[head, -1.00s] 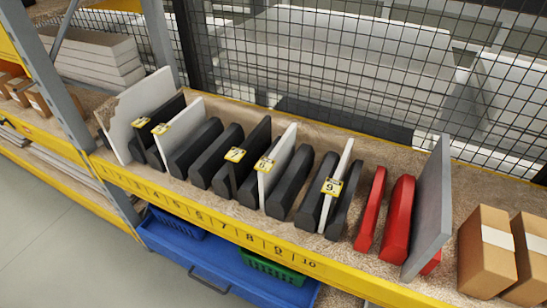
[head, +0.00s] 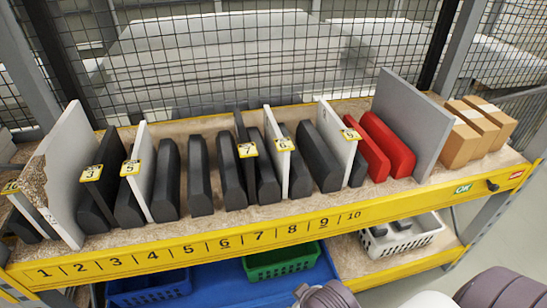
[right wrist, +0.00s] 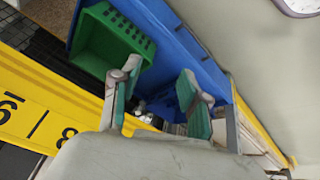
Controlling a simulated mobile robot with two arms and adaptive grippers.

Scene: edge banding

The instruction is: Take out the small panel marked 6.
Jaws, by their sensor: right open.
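The panel tagged 6 (head: 272,132) is a thin white board standing upright in the rack, with its yellow tag at the front edge. It stands between dark grey dividers, just right of a black panel tagged 7 (head: 240,128). Its lower part is partly hidden by neighbouring dividers. My right gripper (right wrist: 155,88) shows in the right wrist view with its two green-padded fingers apart and nothing between them. It is near the yellow shelf rail (right wrist: 45,95) and away from the panel, which that view does not show. My left gripper is not in view.
Other tagged panels include a black one marked 3 (head: 103,155) and a white one marked 5 (head: 143,150). Red dividers (head: 388,143) and a tall grey board (head: 412,125) stand right. Cardboard boxes (head: 460,145) sit beyond. A green crate (head: 280,262) is below the numbered rail.

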